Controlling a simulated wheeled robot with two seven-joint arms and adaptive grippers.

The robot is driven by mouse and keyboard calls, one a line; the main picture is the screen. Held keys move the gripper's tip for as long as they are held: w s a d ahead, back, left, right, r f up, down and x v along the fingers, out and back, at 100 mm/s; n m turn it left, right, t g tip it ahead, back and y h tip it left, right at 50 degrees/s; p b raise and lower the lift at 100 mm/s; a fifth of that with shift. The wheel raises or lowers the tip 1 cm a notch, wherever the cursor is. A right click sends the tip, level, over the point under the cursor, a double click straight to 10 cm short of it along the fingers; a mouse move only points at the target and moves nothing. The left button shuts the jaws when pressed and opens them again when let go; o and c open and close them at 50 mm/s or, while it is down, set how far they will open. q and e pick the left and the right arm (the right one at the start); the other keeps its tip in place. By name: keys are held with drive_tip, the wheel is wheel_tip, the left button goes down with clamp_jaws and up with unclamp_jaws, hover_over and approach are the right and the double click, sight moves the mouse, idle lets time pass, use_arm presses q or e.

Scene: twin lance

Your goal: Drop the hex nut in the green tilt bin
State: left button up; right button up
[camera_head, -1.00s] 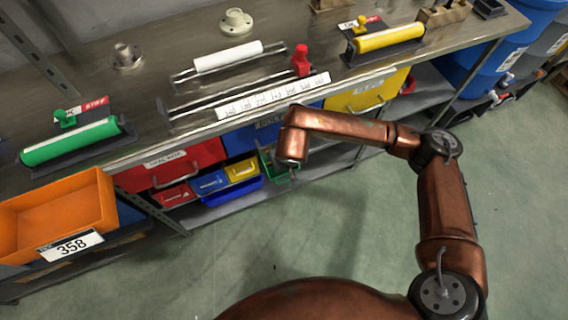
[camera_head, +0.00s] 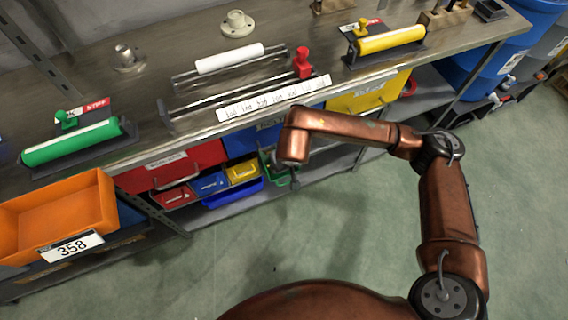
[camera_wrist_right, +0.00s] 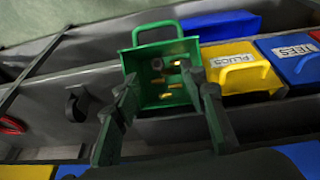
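The green tilt bin (camera_wrist_right: 153,36) is tipped open in the right wrist view, with several small brass-coloured pieces and a dark rounded piece (camera_wrist_right: 157,63) inside. I cannot tell for certain whether the dark piece is the hex nut. In the head view the green bin (camera_head: 268,166) is partly hidden behind my right arm. My right gripper (camera_wrist_right: 161,76) has its two fingers apart at the bin's opening, with nothing visibly held between them. In the head view the right gripper (camera_head: 294,182) is small and low beside the bin. My left gripper is not in view.
A yellow bin (camera_wrist_right: 238,72) and a blue bin (camera_wrist_right: 295,65) sit beside the green one. Above is the workbench (camera_head: 150,82) with rollers and a ruler strip. An orange bin (camera_head: 60,212) stands at the left. The green floor in front is clear.

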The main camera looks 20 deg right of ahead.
drive_tip(key=v, duration=1.1)
idle(0.3)
